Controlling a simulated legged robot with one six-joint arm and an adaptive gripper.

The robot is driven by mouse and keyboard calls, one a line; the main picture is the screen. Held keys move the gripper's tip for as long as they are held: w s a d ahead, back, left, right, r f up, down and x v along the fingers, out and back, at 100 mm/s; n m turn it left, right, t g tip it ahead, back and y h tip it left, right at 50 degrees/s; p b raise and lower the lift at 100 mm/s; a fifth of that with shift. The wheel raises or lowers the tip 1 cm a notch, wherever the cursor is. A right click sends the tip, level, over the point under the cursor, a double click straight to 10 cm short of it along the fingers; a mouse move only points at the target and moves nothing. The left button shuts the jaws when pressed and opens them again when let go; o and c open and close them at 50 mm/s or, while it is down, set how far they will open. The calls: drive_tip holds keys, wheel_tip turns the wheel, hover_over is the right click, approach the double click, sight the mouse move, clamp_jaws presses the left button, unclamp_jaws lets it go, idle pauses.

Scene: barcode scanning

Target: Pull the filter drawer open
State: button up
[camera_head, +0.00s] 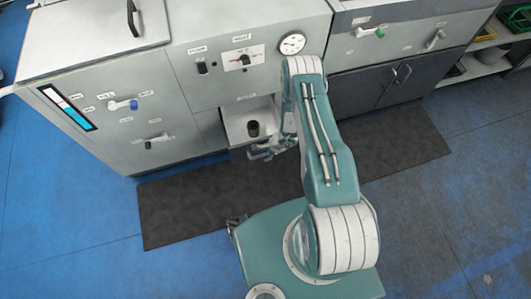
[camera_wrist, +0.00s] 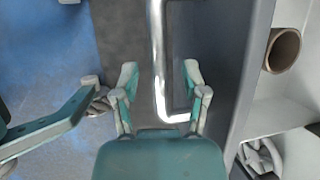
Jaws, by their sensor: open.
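The dark grey drawer front (camera_wrist: 212,70) carries a shiny silver bar handle (camera_wrist: 158,45) in the wrist view. My gripper (camera_wrist: 160,74) is open, with one finger on each side of the handle; I cannot tell whether either finger touches it. In the head view my gripper (camera_head: 268,151) is low at the front of the machine, by the light recess (camera_head: 238,118). A brown open-topped cylinder (camera_head: 253,129) stands in that recess and also shows in the wrist view (camera_wrist: 282,50). My arm hides part of the recess. I cannot tell how far the drawer is out.
The machine's front (camera_head: 185,80) has valves, a dial and a round gauge (camera_head: 292,43) above the recess. A white handwheel-like part (camera_wrist: 262,158) shows in the wrist view. Dark cabinet doors (camera_head: 370,90) are on the right. A dark mat (camera_head: 200,205) covers the floor in front.

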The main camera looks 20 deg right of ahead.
drive_tip(key=v, duration=1.2)
drive_tip(key=w+a+r+n, duration=0.1)
drive_tip(key=a+r+n, duration=0.15)
drive_tip(key=r, duration=0.85)
drive_tip(key=w+a+r+n+t, duration=0.15)
drive_tip(key=r+n, duration=0.25)
drive_tip(key=r, duration=0.7)
drive_tip(key=w+a+r+n+g, duration=0.1)
drive_tip(key=a+r+n, duration=0.15)
drive_tip(key=r, duration=0.85)
drive_tip(key=s+a+r+n+h, duration=0.1)
drive_tip(key=s+r+n, duration=0.25)
drive_tip(key=r, duration=0.35)
drive_tip(key=s+a+r+n, duration=0.1)
drive_tip(key=s+r+n, duration=0.1)
drive_tip(key=s+r, duration=0.35)
drive_tip(key=s+d+r+n+t+h, duration=0.2)
drive_tip(key=s+r, duration=0.6)
drive_tip(key=s, duration=0.4)
drive_tip(key=shift+s+d+r+n+t+h, duration=0.3)
drive_tip(key=shift+d+n+t+h, duration=0.2)
drive_tip(key=shift+h, duration=0.3)
